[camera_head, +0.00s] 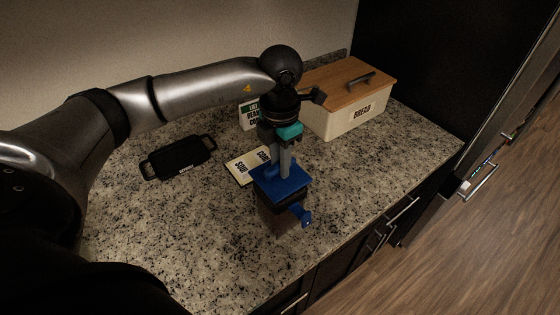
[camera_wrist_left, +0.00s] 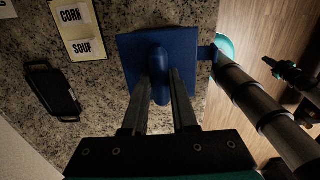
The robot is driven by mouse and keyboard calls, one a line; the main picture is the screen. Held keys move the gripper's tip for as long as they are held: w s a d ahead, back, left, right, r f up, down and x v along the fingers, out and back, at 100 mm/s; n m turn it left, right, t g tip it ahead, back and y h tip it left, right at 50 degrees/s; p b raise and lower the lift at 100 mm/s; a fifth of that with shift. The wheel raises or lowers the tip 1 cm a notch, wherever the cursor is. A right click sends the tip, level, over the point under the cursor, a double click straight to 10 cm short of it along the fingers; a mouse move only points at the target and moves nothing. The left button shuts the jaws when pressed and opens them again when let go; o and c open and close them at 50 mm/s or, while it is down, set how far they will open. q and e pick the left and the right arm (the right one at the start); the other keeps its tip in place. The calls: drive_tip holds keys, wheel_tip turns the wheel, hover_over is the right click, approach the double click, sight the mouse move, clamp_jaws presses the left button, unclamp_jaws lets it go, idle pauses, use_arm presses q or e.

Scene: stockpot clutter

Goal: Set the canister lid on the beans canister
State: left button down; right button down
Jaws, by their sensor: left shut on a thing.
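My left gripper (camera_head: 285,162) is shut on the upright handle of a square blue lid (camera_head: 268,180). In the left wrist view the lid (camera_wrist_left: 128,50) is level below the fingers (camera_wrist_left: 160,78), with the blue handle between them. Directly under the lid in the head view is a dark, boxy body (camera_head: 280,215), probably the canister, with a blue handle-like part (camera_head: 301,214) at its front right. The lid hides its top, and no beans label shows. I cannot tell whether lid and body touch. My right gripper seems to show in the left wrist view (camera_wrist_left: 290,72), its jaws unclear.
A cream BREAD box (camera_head: 350,120) with a wooden lid stands at the back right. A black handled tray (camera_head: 178,158) and a CORN SOUP labelled item (camera_head: 240,172) lie left of the lid. A green-and-white labelled item (camera_head: 247,113) stands behind. The front-left counter is clear.

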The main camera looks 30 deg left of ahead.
use_arm(q)
drive_tip(key=shift+f+b, duration=0.75)
drive_tip(key=shift+f, duration=0.05)
drive_tip(key=c, duration=0.6)
unclamp_jaws()
drive_tip(key=shift+r, duration=0.1)
drive_tip(key=shift+r, duration=7.55)
drive_tip(key=shift+f, duration=0.1)
